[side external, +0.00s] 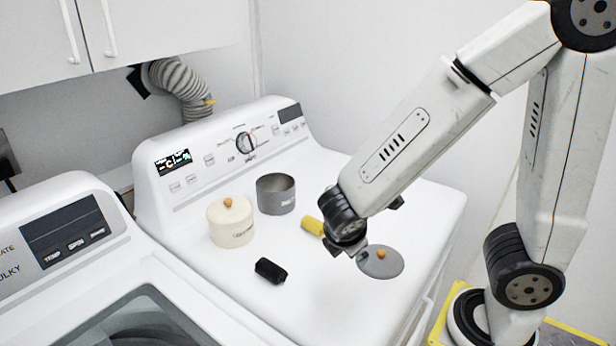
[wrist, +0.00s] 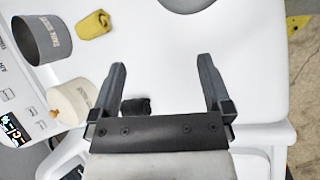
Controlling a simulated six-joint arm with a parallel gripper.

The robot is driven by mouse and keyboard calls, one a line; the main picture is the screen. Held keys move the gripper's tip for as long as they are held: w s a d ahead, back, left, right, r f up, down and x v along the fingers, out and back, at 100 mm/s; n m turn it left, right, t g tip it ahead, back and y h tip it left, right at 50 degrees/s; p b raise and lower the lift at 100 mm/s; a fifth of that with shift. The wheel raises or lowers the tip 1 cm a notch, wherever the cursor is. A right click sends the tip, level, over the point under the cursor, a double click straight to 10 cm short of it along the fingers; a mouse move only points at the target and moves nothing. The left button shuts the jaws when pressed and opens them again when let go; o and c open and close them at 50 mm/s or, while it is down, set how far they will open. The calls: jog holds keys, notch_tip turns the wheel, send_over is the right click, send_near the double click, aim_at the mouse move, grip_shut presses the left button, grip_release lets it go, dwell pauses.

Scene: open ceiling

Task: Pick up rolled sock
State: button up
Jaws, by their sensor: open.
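Two small rolled bundles that look like rolled socks lie on the white machine top (side external: 330,290). The black one (side external: 270,270) lies in front of the cream canister; in the wrist view the black sock (wrist: 136,106) is by the base of the left finger, partly covered by my gripper. The yellow one (side external: 313,227) lies right of the canisters; the yellow sock (wrist: 93,25) is at upper left in the wrist view. My gripper (wrist: 163,66) is open with nothing between its fingers. In the side view its fingers are largely hidden by the wrist.
A lidded cream canister (side external: 231,225) and an open grey canister (side external: 276,195) stand near the control panel. A grey lid with a wooden knob (side external: 381,262) lies flat at the right. A second machine (side external: 60,230) stands at left. The front of the top is clear.

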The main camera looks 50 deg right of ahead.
jog(key=n, duration=0.2)
notch_tip(320, 180, up, 2)
jog(key=r+n+t+y, duration=0.1)
jog(key=n+t, duration=0.9)
jog(key=n, duration=0.5)
send_over(276, 275)
jog(key=s+a, duration=0.2)
jog(key=s, duration=0.2)
notch_tip(276, 275, down, 8)
jog(key=shift+d+r, duration=0.1)
jog(key=shift+d, duration=0.05)
jog(key=shift+f, duration=0.45)
jog(key=shift+x, duration=1.3)
